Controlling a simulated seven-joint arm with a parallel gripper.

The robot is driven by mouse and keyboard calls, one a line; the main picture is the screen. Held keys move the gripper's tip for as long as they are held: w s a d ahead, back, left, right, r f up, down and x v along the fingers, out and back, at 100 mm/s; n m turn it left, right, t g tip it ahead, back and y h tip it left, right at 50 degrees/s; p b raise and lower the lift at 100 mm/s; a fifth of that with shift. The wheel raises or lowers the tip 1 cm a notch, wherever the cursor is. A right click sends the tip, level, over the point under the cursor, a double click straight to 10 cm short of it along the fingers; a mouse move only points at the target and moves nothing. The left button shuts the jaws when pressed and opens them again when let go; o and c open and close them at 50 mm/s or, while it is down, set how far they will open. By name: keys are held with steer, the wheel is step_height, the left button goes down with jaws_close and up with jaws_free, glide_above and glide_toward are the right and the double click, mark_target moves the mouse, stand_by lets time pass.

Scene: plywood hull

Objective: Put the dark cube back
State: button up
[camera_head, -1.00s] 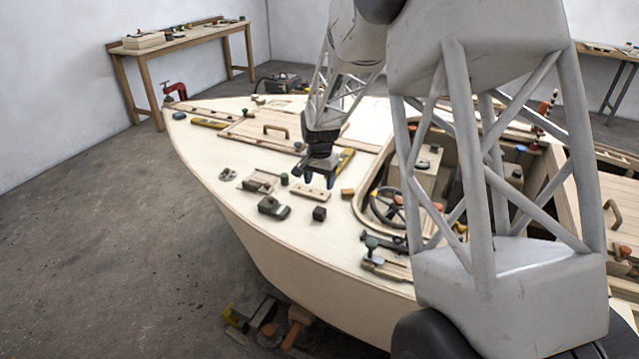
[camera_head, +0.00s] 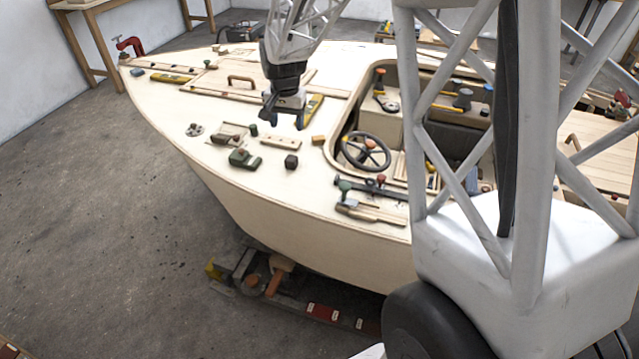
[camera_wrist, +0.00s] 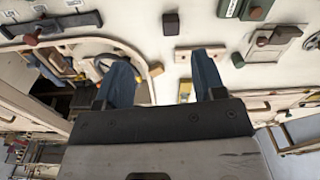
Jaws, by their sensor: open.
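The dark cube (camera_head: 291,161) sits on the pale plywood deck, near the hull's near edge. It also shows in the wrist view (camera_wrist: 170,23), near the top and beyond my fingertips. My gripper (camera_head: 284,120) is above the deck, up and slightly left of the cube in the head view. Its blue fingers (camera_wrist: 163,65) are spread with nothing between them. A wooden strip (camera_head: 281,142) lies on the deck between gripper and cube in the head view. I cannot tell which spot the cube belongs to.
A green block (camera_head: 244,159), a small green cylinder (camera_head: 253,130) and a wooden block (camera_head: 319,140) lie near the cube. The cockpit opening with a steering wheel (camera_head: 366,151) is to the right. Bare deck surrounds the cube.

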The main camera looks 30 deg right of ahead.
steer(key=s+a+r+n, duration=0.2)
steer(key=s+r, duration=0.2)
steer(key=s, duration=0.8)
steer(key=s+a+r+n+t, duration=0.1)
steer(key=s+a+r+n, duration=0.2)
steer(key=s, duration=0.9)
steer(key=s+a+r+n+t, duration=0.1)
steer(key=s+a+r+n, duration=0.1)
steer(key=s, duration=1)
step_height(320, 180, up, 3)
steer(key=shift+s+a+f, duration=0.15)
steer(key=shift+s+a, duration=0.2)
steer(key=shift+a, duration=0.15)
